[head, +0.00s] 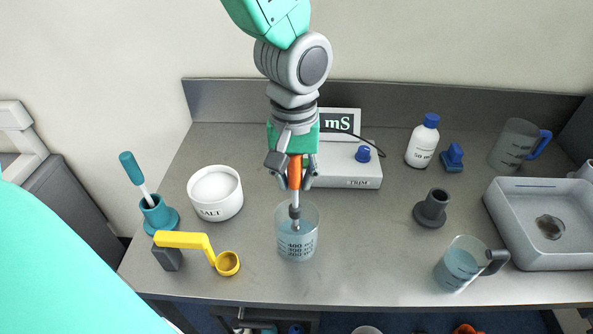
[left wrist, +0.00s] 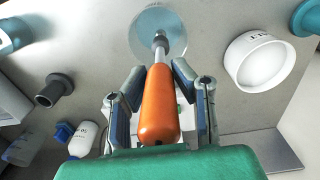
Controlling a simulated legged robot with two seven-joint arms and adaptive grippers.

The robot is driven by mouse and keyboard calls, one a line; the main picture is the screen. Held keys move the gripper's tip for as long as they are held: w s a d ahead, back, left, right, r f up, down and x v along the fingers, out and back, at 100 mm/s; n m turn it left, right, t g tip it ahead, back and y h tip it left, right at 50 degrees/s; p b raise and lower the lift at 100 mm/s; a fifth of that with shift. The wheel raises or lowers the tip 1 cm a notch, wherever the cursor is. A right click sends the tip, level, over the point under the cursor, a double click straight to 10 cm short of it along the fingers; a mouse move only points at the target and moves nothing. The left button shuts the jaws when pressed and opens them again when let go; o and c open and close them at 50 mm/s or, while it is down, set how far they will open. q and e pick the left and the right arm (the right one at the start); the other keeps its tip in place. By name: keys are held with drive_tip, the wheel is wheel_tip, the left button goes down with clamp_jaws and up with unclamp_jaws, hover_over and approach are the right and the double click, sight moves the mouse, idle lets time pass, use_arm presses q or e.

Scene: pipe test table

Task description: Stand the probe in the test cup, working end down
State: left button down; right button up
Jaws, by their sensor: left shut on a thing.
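The probe has an orange handle (head: 295,172), a metal shaft and a dark-collared working end pointing down. My left gripper (head: 291,180) is shut on the handle and holds the probe nearly upright. The handle also shows between the fingers in the left wrist view (left wrist: 159,105). The test cup (head: 297,246) is clear, with printed marks and liquid, and stands on the table directly below. The working end overlaps the cup's mouth in both views, including the left wrist view (left wrist: 145,20); its exact depth is hard to tell. My right gripper is not in view.
A white meter box (head: 345,172) with a cable stands behind the cup. A white salt bowl (head: 215,193) and yellow scoop (head: 190,240) are left. A dark stand (head: 432,208), a jug (head: 460,262), a bottle (head: 422,142) and a grey basin (head: 545,258) are right.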

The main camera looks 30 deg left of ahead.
sight(297, 208)
use_arm(q)
drive_tip(key=shift+d+f+b, duration=0.15)
drive_tip(key=shift+f+b, duration=0.15)
drive_tip(key=shift+f, duration=0.5)
drive_tip(key=shift+d+f+b, duration=0.35)
drive_tip(key=shift+f+b, duration=0.1)
drive_tip(key=shift+f, duration=0.45)
drive_tip(key=shift+a+f, duration=0.15)
drive_tip(key=shift+a, duration=0.2)
drive_tip(key=shift+d+f, duration=0.2)
drive_tip(key=shift+f, duration=0.05)
drive_tip(key=shift+a+f, duration=0.1)
drive_tip(key=shift+f, duration=0.2)
drive_tip(key=c, duration=1.3)
unclamp_jaws()
drive_tip(key=shift+o, duration=0.2)
drive_tip(key=shift+r, duration=0.1)
